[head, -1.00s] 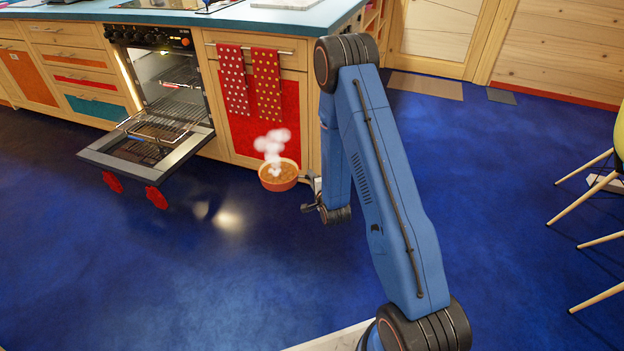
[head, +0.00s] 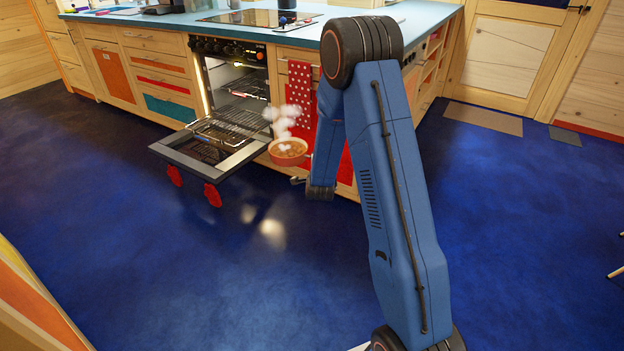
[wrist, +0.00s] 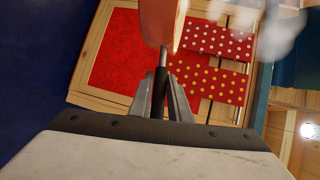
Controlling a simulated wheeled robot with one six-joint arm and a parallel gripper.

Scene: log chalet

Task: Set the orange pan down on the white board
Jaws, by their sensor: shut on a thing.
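The orange pan (head: 288,159) holds brown, steaming food and is roughly level in the head view. It hangs in the air in front of the cabinet, close to the right side of the open oven door. In the wrist view the pan (wrist: 159,22) shows at the top, with its dark handle between my fingers. My gripper (wrist: 160,98) is shut on that handle. In the head view my gripper (head: 299,180) is partly hidden by my arm. A pale flat thing, seemingly the white board (head: 352,3), lies on the counter, cut by the top edge and partly behind my arm.
The oven (head: 235,85) is open, its door (head: 207,150) lowered and racks inside. Red dotted towels (head: 300,95) hang on the cabinet front. The blue counter (head: 200,18) bears a dark hob (head: 262,18).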

